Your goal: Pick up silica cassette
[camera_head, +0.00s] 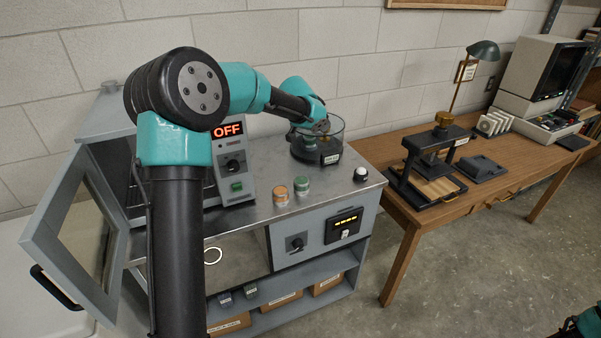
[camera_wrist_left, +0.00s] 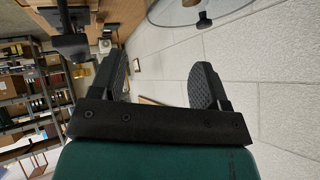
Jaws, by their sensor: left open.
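My left arm reaches across the steel bench to the back, and its gripper (camera_wrist_left: 158,78) is open, with nothing between the fingers in the left wrist view. In the head view the wrist is over a round glass vessel (camera_head: 331,138) with a dark base, and hides part of it. The fingertips are hard to make out there. I cannot tell for sure which thing is the silica cassette. Two small round pieces stand on the bench, one orange-topped (camera_head: 281,195) and one green-topped (camera_head: 302,186), apart from the gripper. My right gripper is not in view.
A white knob (camera_head: 361,174) sits near the bench's right edge. A wooden table (camera_head: 425,215) at right holds a press (camera_head: 430,160). Boxes fill the lower shelf.

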